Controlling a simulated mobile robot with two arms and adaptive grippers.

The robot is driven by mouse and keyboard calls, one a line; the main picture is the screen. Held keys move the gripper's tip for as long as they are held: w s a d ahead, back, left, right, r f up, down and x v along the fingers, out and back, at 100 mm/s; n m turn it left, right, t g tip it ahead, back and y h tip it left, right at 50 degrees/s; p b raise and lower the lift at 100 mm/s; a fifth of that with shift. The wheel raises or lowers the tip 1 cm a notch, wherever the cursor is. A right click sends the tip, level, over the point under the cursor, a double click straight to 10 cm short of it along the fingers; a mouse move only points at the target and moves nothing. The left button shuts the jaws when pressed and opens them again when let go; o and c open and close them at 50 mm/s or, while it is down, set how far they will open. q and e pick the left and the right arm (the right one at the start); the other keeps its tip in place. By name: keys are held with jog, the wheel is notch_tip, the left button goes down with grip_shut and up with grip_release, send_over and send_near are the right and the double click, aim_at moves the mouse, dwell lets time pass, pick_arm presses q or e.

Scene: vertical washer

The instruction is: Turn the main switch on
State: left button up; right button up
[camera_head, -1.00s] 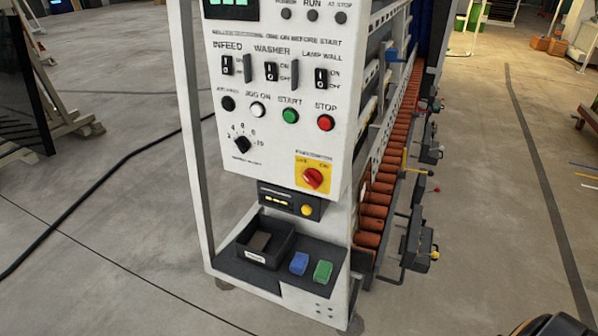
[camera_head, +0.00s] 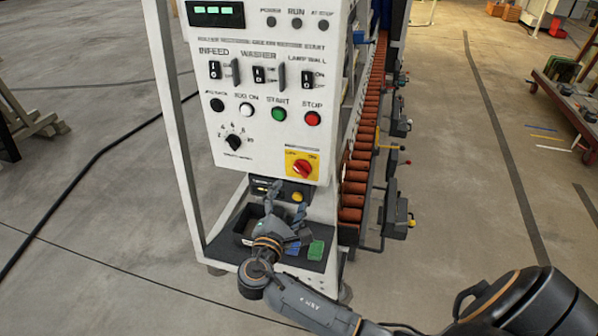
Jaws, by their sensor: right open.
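The main switch (camera_head: 302,169) is a red rotary knob on a yellow plate, at the lower right of the white control panel (camera_head: 262,140). Its small lettering is too blurred to read with certainty. My right gripper (camera_head: 287,193) is open and empty, with its fingers pointing up just below the switch plate. It shows in front of the small black box with a yellow button under the panel, and looks apart from the knob. My left gripper is not in view.
A shelf under the panel holds a black bin (camera_head: 242,237), a blue block (camera_head: 292,249) partly hidden by my wrist, and a green block (camera_head: 316,250). Orange rollers (camera_head: 358,170) run back on the right. A red cart (camera_head: 568,105) stands far right. A cable crosses the left floor.

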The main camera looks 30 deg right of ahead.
aim_at(301, 172)
jog(key=p+x, duration=0.2)
jog(key=x, duration=0.6)
jog(key=shift+w+d, duration=0.45)
jog(key=shift+d, duration=0.1)
jog(key=shift+f, duration=0.1)
jog(key=shift+c, duration=0.8)
jog(key=c, duration=1)
